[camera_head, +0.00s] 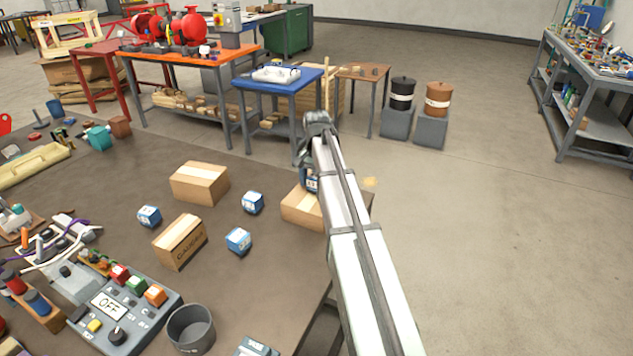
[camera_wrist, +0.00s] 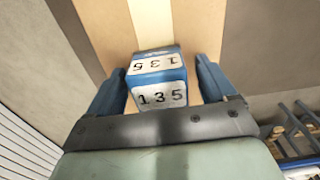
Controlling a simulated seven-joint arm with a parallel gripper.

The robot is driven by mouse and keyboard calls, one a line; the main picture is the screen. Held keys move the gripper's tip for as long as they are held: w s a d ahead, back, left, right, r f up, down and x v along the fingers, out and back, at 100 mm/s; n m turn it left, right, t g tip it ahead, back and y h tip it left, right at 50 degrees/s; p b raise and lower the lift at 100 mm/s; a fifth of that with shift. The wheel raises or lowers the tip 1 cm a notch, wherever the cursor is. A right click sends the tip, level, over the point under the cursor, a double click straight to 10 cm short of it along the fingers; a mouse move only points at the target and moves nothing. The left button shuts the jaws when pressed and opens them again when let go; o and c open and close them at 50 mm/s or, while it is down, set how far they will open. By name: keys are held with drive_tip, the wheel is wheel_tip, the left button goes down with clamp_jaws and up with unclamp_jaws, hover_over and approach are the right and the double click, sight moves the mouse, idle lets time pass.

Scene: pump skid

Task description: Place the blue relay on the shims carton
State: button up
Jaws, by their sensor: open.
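A blue relay with white labels reading 135 (camera_wrist: 158,88) sits between my gripper's two fingers (camera_wrist: 162,66) in the wrist view. The fingers are open, with a gap visible on the relay's sides. The relay appears to rest on a brown carton with a pale tape strip (camera_wrist: 110,35). In the head view this carton (camera_head: 301,210) stands near the bench's right edge, and the relay (camera_head: 311,184) is mostly hidden behind my arm. No shims lettering is readable on it. Three other blue relays (camera_head: 149,216) (camera_head: 252,202) (camera_head: 238,241) lie on the bench.
Two more cartons (camera_head: 200,183) (camera_head: 180,241) stand on the brown bench (camera_head: 250,300); the nearer has lettering that looks like "GAUGES". A control box reading OFF (camera_head: 110,305) and a grey cup (camera_head: 191,329) are at the front. Open floor lies to the right.

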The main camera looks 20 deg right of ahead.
drive_tip(key=shift+r, duration=0.1)
wheel_tip(320, 180, up, 12)
idle(0.6)
